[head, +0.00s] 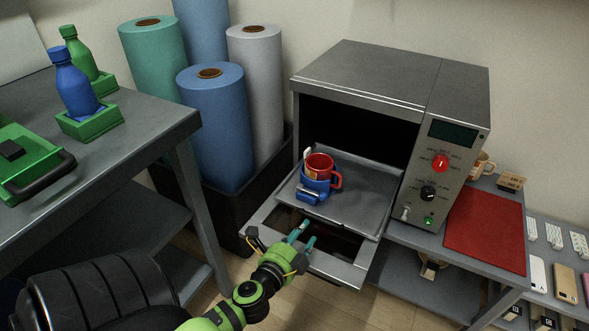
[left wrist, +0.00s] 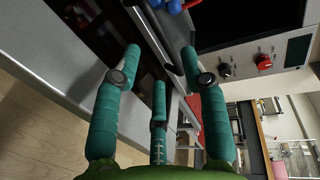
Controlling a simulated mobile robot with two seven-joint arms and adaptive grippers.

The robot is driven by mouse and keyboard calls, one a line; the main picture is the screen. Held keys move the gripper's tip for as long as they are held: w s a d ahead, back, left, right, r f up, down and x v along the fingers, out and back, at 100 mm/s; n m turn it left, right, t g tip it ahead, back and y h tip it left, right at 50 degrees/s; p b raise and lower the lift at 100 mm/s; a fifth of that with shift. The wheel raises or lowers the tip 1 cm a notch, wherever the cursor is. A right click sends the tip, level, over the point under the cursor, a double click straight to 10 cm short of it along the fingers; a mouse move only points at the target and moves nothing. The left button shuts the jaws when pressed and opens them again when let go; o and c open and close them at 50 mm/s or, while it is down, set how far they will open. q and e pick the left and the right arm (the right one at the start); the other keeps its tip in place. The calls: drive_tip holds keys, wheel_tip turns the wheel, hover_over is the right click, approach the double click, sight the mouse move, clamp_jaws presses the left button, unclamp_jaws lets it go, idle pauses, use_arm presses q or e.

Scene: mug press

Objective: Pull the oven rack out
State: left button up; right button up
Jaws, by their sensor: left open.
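The grey oven rack (head: 372,190) juts out of the oven (head: 392,80) above the lowered oven door (head: 335,270). A red mug (head: 320,163) sits with a blue mug or holder (head: 318,185) on the rack's left part. My left gripper (head: 301,234) is open in front of the rack's front edge, over the door. In the left wrist view the left gripper (left wrist: 164,58) has its green fingers spread, and the rack's edge (left wrist: 170,48) runs between the fingertips. I cannot tell whether they touch it. My right gripper is out of view.
A bench (head: 150,135) with bottles in green holders stands at the left. Upright blue, green and white rolls (head: 213,125) stand behind it. A red mat (head: 487,228) lies right of the oven, and phones lie on a lower table at the right.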

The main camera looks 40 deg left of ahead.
use_arm(q)
drive_tip(key=shift+v, duration=2.15)
